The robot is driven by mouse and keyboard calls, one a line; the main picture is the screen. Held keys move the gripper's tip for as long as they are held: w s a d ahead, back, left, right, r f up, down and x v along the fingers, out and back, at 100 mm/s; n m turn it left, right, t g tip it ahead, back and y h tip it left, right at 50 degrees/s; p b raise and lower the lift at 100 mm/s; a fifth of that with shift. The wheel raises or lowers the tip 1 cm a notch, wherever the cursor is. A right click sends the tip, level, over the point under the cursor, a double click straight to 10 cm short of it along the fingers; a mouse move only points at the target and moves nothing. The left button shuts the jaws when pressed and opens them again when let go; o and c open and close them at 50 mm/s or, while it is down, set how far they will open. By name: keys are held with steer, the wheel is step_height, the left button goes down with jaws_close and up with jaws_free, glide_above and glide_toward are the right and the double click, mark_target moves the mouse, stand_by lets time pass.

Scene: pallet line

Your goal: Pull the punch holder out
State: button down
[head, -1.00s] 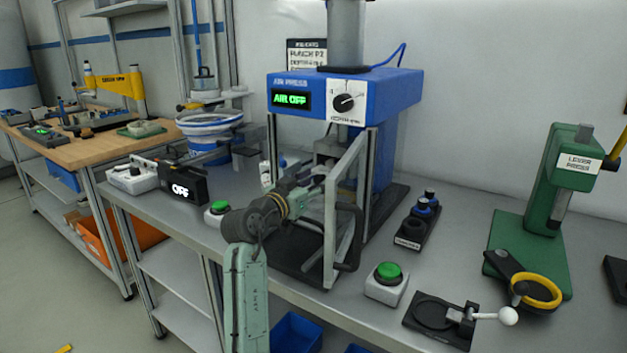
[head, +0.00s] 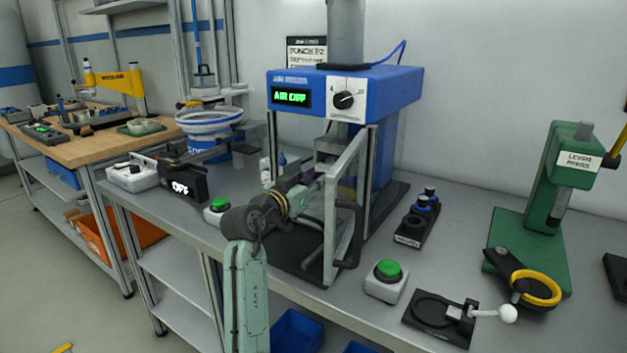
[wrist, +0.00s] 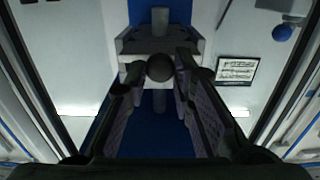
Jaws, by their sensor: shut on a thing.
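The air press (head: 385,95) is blue, and its green display reads AIR OFF. My gripper (wrist: 160,75) reaches into its open-sided frame. In the wrist view the fingers close on a dark round knob (wrist: 160,67) at the front of a pale grey block, which I take to be the punch holder (wrist: 144,48). A grey vertical shaft (wrist: 160,17) shows above the block. In the head view the grey block (head: 329,145) sits under the press head, partly behind the guard; my arm and the guard hide the fingertips.
The guard frame (head: 345,185) stands just right of my gripper. Green push buttons (head: 388,270) sit on both sides of the press. A black stand with dark and blue punches (head: 412,232), a lever press (head: 562,180) and a toggle clamp plate (head: 432,312) stand to the right.

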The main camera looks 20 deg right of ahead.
stand_by(0.3)
steer(key=b+v, duration=0.4)
steer(key=v, duration=1.7)
steer(key=shift+s+a+f, duration=0.15)
steer(key=c, duration=1.6)
jaws_free()
steer(key=shift+a, duration=0.1)
steer(key=shift+c, duration=0.2)
steer(key=shift+o, duration=1.2)
steer(key=v, duration=1.2)
